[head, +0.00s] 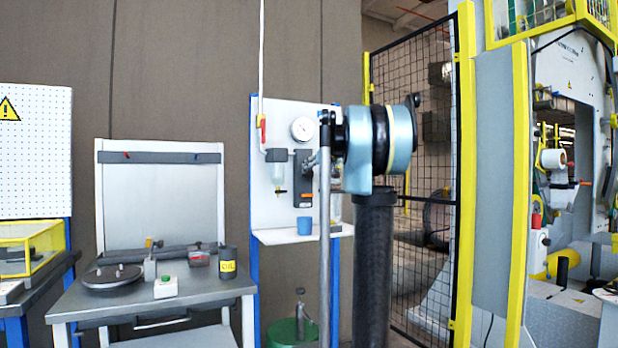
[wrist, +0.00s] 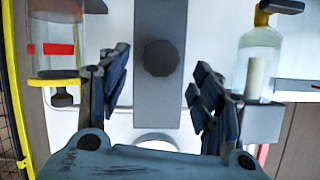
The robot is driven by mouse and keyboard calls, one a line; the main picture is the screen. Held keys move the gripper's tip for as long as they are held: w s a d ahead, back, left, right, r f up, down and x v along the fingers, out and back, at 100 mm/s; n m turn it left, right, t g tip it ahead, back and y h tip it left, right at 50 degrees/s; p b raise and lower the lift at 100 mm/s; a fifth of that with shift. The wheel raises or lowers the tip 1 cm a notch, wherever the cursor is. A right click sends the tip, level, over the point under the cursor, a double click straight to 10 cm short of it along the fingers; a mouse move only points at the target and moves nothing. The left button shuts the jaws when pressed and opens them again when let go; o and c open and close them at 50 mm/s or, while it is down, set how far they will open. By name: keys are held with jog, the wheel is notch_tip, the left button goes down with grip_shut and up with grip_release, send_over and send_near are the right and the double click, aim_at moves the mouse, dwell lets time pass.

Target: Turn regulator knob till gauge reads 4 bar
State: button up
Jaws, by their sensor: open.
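The regulator (head: 302,187) is a dark grey upright block on the white wall panel. The wrist view shows its round dark knob (wrist: 161,58) in the middle of the grey block. The gauge (head: 303,129) is a white dial above it; its needle is too small to read. A pale round edge, probably the gauge (wrist: 157,137), is mostly hidden by my gripper body. My gripper (wrist: 160,66) is open, one finger to each side of the knob in the picture; I cannot tell the remaining depth. In the head view my arm partly covers the regulator's right side.
A clear filter bowl (head: 278,175) hangs left of the regulator, beneath a red valve handle (head: 263,130). A blue cup (head: 304,225) stands on the panel shelf (head: 275,237). A workbench (head: 150,297) stands left; a mesh fence (head: 420,170) stands right.

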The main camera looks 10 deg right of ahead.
aim_at(310, 172)
jog(key=shift+x, duration=2.25)
jog(key=c, duration=1.1)
